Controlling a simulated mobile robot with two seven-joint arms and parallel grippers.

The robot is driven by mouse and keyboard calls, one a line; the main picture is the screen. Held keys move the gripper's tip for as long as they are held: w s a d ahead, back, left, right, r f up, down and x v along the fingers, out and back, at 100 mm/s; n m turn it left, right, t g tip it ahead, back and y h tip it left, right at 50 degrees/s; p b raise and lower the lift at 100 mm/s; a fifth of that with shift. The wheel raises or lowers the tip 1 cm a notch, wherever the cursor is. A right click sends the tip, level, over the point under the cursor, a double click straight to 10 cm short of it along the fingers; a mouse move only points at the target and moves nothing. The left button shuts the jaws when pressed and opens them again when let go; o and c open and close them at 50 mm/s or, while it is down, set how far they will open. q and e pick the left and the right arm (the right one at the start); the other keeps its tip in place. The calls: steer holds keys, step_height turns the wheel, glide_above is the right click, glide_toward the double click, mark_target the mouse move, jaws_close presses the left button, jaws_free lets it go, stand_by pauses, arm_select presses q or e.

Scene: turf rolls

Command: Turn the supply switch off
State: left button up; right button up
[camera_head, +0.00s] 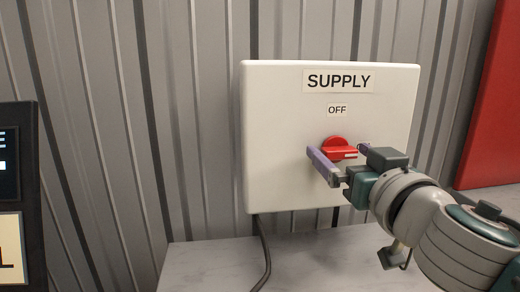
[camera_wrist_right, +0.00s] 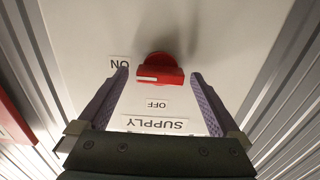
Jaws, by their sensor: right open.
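The supply switch is a red rotary knob (camera_head: 336,147) on a white box (camera_head: 275,120) labelled SUPPLY. The OFF label (camera_head: 337,110) is above the knob. In the right wrist view, which is upside down, the knob (camera_wrist_right: 160,72) has its bar lying crosswise, with its white mark toward the ON label (camera_wrist_right: 119,63). My right gripper (camera_head: 336,149) is open, its purple fingers on either side of the knob. In the wrist view the fingers (camera_wrist_right: 158,76) stand apart from the knob, with gaps on both sides. My left gripper is not in view.
A corrugated grey metal wall (camera_head: 200,120) stands behind the box. A pale ledge (camera_head: 210,262) and a black cable (camera_head: 265,255) are below it. A red panel (camera_head: 492,110) is at the right. A dark-framed display (camera_head: 36,190) is at the left edge.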

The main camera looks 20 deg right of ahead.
steer(key=c, duration=1.4)
steer(key=shift+n, duration=0.5)
steer(key=n, duration=0.3)
steer(key=shift+a+n, duration=0.1)
steer(key=shift+n, duration=0.3)
steer(key=n, duration=0.4)
steer(key=shift+n, duration=0.3)
steer(key=n, duration=0.4)
steer(key=shift+a+f+n, duration=0.1)
steer(key=shift+n, duration=0.2)
steer(key=shift+n+p, duration=0.35)
steer(key=shift+n, duration=1.65)
steer(key=shift+f, duration=0.1)
